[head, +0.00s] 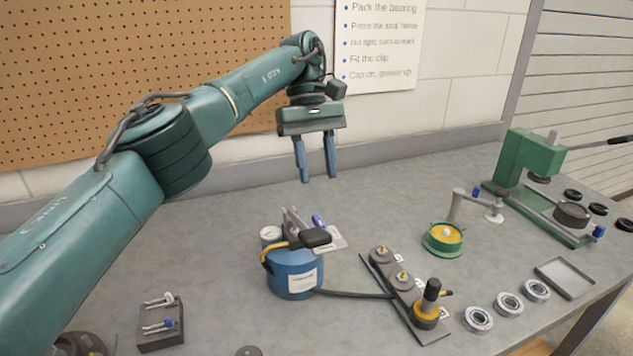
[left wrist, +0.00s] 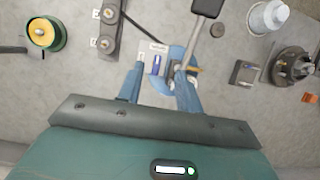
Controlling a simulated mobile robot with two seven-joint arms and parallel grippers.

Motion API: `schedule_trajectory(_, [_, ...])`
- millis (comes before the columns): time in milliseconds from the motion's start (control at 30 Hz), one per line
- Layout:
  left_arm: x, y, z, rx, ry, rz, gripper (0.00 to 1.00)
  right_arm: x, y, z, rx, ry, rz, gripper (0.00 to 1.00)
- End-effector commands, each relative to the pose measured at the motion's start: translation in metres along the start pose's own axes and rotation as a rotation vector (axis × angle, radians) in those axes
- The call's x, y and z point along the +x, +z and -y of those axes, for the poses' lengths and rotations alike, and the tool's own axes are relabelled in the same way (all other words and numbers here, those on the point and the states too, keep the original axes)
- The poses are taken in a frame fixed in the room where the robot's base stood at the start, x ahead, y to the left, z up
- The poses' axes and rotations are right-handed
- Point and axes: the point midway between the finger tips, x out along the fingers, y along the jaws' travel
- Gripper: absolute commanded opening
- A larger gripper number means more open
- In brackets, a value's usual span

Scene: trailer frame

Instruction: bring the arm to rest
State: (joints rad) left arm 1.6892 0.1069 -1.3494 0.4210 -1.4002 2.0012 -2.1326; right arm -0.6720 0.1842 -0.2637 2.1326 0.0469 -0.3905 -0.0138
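My left arm (head: 230,95) reaches in from the left. Its gripper (head: 318,180) points down above the workbench, well clear of the blue pot (head: 294,281). The two blue fingers are apart with nothing between them. In the left wrist view the fingers (left wrist: 157,80) also stand apart, and the blue pot (left wrist: 178,55) with a tool on it shows on the bench beyond them. My right gripper is not in view.
The grey workbench (head: 222,238) also holds a rail with knobs (head: 381,272), a green dish (head: 430,246), a green press (head: 521,164), several bearings (head: 508,303), an empty tray (head: 565,279) and a small dark block (head: 160,335). Pegboard (head: 130,60) stands behind. Bench at back left is clear.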

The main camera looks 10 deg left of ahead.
Motion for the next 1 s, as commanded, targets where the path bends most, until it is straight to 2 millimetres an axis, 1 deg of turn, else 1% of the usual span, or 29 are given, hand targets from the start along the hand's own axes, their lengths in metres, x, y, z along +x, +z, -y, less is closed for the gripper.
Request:
schedule_trajectory(100, [-0.005,0.002,0.0,0.0,0.0,0.0,0.35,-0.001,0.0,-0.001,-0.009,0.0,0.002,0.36])
schedule_trajectory(367, [-0.006,0.002,0.0,0.0,0.0,0.0,0.35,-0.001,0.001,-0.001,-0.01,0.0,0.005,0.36])
schedule_trajectory(467, [-0.012,0.005,0.0,0.0,0.0,-0.001,0.35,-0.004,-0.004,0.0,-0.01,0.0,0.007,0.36])
schedule_trajectory(567, [-0.03,0.012,0.0,0.0,0.0,-0.001,0.35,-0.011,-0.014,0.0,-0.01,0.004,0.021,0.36])
schedule_trajectory(633, [-0.046,0.019,0.0,0.0,0.0,-0.001,0.35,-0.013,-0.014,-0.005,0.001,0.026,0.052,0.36])
schedule_trajectory(700, [-0.062,0.025,0.0,0.0,0.0,-0.001,0.35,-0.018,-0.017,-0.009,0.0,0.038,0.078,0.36])
schedule_trajectory(900, [-0.098,0.04,0.0,0.0,0.0,0.0,0.35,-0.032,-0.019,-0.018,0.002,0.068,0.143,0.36])
schedule_trajectory(967, [-0.109,0.045,0.0,0.0,0.0,0.0,0.35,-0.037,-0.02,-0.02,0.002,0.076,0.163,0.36])
schedule_trajectory(1000, [-0.101,0.042,0.0,0.0,-0.002,0.001,0.35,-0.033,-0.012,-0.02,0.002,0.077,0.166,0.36])
